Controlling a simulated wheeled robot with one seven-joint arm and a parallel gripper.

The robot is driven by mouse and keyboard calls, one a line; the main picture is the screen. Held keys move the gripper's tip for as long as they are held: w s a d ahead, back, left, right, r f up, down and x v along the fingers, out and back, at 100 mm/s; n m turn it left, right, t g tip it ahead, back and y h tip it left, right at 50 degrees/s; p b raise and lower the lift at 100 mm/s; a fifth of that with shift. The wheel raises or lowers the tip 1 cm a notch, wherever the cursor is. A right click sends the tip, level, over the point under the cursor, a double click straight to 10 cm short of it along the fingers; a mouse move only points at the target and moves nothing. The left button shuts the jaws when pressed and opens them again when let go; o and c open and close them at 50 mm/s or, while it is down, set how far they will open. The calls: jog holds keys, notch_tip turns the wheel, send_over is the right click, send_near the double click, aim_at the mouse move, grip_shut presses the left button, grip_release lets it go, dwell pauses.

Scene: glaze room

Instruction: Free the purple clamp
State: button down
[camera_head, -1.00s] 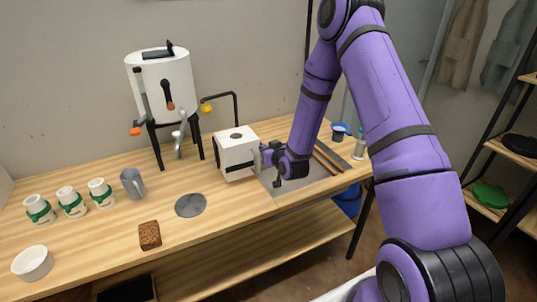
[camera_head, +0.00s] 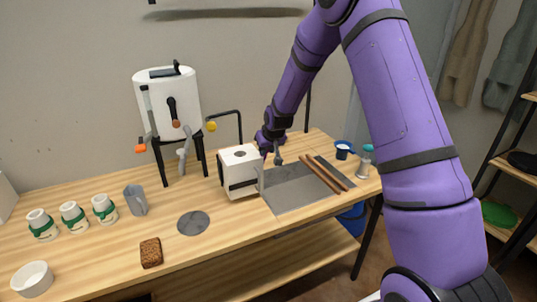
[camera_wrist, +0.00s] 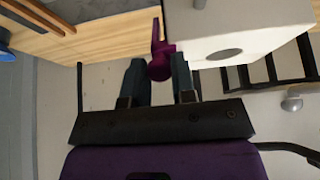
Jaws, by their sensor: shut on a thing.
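A purple clamp (camera_wrist: 160,64) shows in the wrist view between the two dark fingers of my gripper (camera_wrist: 157,70), which is shut on it. A thin purple arm of the clamp extends away from the fingers, beside the white box (camera_wrist: 240,30). I cannot tell whether the clamp touches the box. In the head view the white box (camera_head: 238,165) stands on the wooden table, with a dark bar on its front. My gripper (camera_head: 272,155) is at its upper right edge. The clamp cannot be made out there.
A grey mat (camera_head: 290,198) with brown sticks (camera_head: 320,175) lies right of the box. A white tank (camera_head: 168,105) on black legs stands behind left. A grey disc (camera_head: 193,223), brown sponge (camera_head: 151,252), grey mug (camera_head: 135,200) and white bowl (camera_head: 32,279) occupy the left side.

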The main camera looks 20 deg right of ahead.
jog(key=shift+w+r+g, duration=0.35)
jog(key=shift+w+g, duration=0.45)
jog(key=shift+g, duration=0.2)
jog(key=c, duration=0.9)
grip_release()
jog(key=shift+c, duration=0.2)
jog(key=v, duration=1)
jog(key=shift+r, duration=0.35)
jog(key=shift+a, duration=0.1)
